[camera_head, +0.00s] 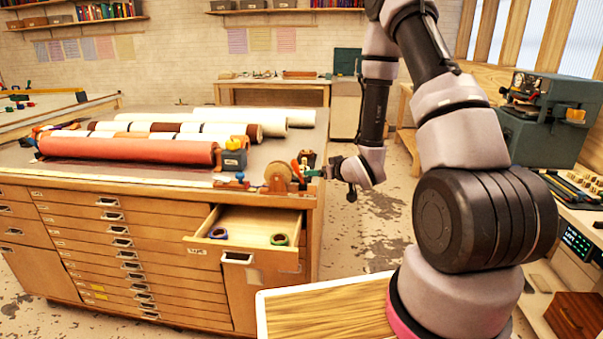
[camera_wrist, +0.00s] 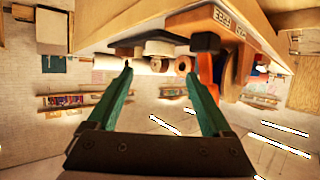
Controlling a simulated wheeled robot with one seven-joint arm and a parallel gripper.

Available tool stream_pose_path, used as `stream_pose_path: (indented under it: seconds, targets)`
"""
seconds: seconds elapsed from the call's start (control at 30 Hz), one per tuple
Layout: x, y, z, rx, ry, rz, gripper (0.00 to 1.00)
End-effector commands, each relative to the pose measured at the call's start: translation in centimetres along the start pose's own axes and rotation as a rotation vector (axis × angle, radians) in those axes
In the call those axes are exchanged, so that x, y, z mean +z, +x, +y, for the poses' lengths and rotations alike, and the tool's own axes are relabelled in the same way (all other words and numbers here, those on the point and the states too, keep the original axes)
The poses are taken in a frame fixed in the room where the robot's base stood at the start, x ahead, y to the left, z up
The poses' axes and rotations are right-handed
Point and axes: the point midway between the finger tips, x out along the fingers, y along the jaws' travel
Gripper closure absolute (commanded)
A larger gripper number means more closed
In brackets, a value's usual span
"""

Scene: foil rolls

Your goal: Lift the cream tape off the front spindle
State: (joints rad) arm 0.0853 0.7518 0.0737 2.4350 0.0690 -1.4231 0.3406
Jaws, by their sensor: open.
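My gripper (camera_head: 308,172) is open and empty, at the cabinet's right front corner. In the wrist view its two green fingers (camera_wrist: 158,72) are spread apart. A tan, disc-like roll (camera_head: 277,178) stands on edge at that corner, just left of the fingers. In the wrist view a pale, cream-coloured round piece (camera_wrist: 158,48) shows beyond the gap between the fingertips, with a tan-brown roll (camera_wrist: 183,65) beside it. I cannot tell for sure which is the cream tape. The spindle is too small or hidden to make out.
Several long foil rolls (camera_head: 130,149) lie on the cabinet top (camera_head: 80,167), left of my gripper. A grey-blue block (camera_head: 235,159) sits near the red roll's end.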

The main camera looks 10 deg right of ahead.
Motion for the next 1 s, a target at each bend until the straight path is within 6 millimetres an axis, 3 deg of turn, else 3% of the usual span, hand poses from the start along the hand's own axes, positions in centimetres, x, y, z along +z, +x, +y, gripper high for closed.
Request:
stream_pose_path:
  seconds: [0.2,0.47,0.73,1.0]
  targets:
    - [0.0,3.7,-0.1,-0.002,-0.001,0.001,0.16]
    - [0.0,5.9,-0.1,-0.001,0.000,0.000,0.16]
    - [0.0,10.1,0.0,-0.001,-0.001,0.000,0.16]
    - [-0.1,11.0,0.0,0.000,-0.001,0.000,0.16]
